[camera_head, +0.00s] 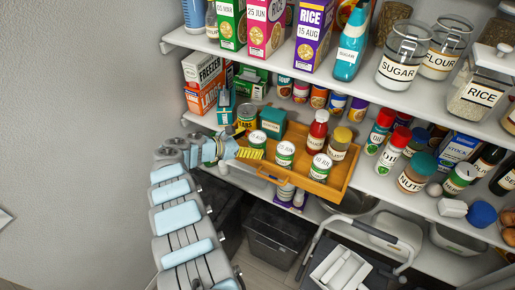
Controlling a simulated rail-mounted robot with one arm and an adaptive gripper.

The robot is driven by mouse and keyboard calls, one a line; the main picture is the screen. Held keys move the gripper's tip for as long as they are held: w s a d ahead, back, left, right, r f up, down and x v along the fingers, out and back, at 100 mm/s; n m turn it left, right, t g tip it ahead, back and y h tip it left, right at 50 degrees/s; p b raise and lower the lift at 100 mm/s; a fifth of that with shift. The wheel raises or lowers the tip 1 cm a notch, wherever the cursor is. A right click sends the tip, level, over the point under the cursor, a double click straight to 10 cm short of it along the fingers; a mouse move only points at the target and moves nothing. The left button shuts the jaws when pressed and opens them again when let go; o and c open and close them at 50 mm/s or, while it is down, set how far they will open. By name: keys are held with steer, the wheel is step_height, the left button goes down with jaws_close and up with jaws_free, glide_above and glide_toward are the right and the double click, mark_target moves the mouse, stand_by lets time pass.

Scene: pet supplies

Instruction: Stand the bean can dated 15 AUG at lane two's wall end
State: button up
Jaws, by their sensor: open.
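Three white-topped cans with green bands stand upright in the orange wooden tray (338,193): a back can (271,122), a middle can (285,154) and a front can (320,168). Their tops carry dates too small to read surely, so I cannot tell which is 15 AUG. My gripper (246,146) is over the tray's left end, open, left of the middle can and apart from it. No can shows between its fingers. A yellow can (246,115) stands just behind it. I cannot make out marked lanes; my gripper hides part of the tray's left end.
A red-capped bottle (318,130), a yellow-lidded jar (340,142) and a teal box (273,121) are close by. Tins line the shelf behind; spice jars (390,150) crowd the right. The upper shelf (290,72) overhangs. The grey wall (90,100) is left; a dark bin (275,235) is below.

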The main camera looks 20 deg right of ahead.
steer(key=shift+b+x, duration=0.9)
steer(key=shift+x, duration=0.4)
steer(key=c, duration=1.3)
steer(key=shift+c, duration=0.3)
step_height(320, 180, up, 18)
steer(key=p, duration=0.4)
